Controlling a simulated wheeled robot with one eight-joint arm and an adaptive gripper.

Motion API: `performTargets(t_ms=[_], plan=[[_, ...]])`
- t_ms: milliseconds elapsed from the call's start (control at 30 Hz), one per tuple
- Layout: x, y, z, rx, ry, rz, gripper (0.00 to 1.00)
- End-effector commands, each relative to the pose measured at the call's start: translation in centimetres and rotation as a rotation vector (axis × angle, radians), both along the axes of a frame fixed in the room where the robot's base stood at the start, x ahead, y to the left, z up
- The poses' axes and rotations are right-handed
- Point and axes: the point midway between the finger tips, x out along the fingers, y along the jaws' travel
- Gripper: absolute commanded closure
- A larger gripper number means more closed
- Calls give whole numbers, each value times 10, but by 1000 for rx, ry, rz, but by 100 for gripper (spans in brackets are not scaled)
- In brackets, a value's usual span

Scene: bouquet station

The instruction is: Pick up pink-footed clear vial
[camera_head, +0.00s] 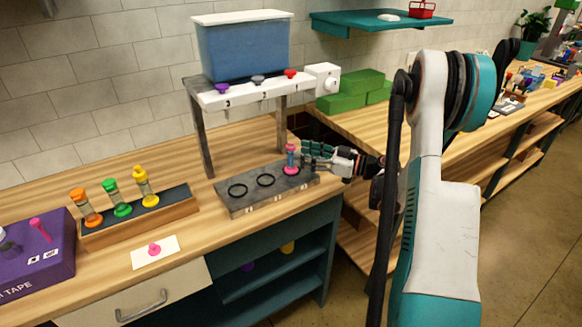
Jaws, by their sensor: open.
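The pink-footed clear vial (291,160) stands upright at the right end of the grey slab (237,207), below the shelf of the blue tank. Its pink foot rests on or in the right-hand spot. My gripper (306,157) comes in low from the right with its fingers pointing left at the vial. The fingers are open, and their tips are right beside the vial. I cannot tell whether they touch it or reach around it.
A wooden rack (132,227) holds orange, green and yellow vials on the left. A white card (155,252) with a pink mark lies in front. A purple box (35,255) is far left. The blue tank (243,50) stands above the slab on a legged frame. Green blocks (342,103) sit behind.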

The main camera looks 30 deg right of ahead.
Motion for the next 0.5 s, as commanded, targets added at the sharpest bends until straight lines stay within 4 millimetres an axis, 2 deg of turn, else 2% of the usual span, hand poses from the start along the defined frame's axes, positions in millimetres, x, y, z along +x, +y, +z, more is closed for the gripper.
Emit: performTargets(t_ms=[267, 400, 500], plan=[[24, 23, -10, 0, 0, 3, 52], [36, 33, -8, 0, 0, 2, 52], [38, 34, -7, 0, 0, 1, 52]])
